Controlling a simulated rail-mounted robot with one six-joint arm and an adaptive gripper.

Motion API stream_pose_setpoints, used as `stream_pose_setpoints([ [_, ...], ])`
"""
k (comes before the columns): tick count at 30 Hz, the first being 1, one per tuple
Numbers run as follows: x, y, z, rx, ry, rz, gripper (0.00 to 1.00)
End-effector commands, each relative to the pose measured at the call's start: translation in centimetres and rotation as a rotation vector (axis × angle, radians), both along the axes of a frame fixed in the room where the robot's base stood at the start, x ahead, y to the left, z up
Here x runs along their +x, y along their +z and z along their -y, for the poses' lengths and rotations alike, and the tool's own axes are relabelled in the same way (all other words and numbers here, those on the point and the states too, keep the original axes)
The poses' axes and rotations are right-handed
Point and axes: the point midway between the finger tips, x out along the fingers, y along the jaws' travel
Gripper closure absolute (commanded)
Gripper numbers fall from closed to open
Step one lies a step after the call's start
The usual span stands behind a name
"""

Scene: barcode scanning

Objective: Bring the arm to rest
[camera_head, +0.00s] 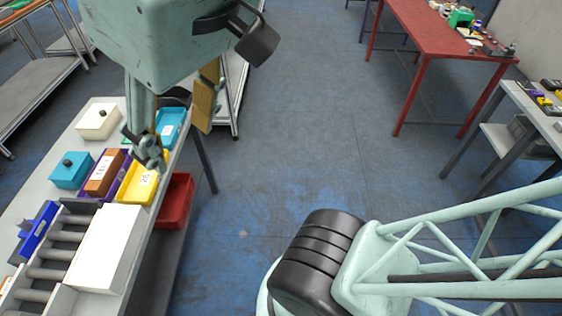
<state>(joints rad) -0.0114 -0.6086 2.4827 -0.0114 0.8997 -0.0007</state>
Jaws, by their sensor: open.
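My gripper (178,124) hangs at the upper left, in front of the left workbench (35,197). Its mint-green housing is large and close to the camera. One grey finger shows on the left, in front of the bins. A tan pad shows on the right, with a gap between the two. The jaws look apart, and I see nothing held between them. Part of the bench and the bins behind the gripper is hidden.
The bench holds a white box (98,119), a teal box (72,170), a brown box (102,174), a yellow bin (139,187), rollers (58,254) and a white block (104,245). A red bin (177,200) sits lower. A red table (425,22) stands beyond open blue floor (290,120).

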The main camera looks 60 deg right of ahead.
Motion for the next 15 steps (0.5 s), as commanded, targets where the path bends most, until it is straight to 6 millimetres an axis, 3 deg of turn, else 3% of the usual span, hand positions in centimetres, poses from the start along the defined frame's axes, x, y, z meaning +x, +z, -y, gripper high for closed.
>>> stream_pose_setpoints([
  [1, -0.81, -1.50, 0.01, 0.015, -0.022, -0.032, 0.55],
  [15, -0.58, -2.16, -0.03, 0.013, -0.019, -0.031, 0.55],
])
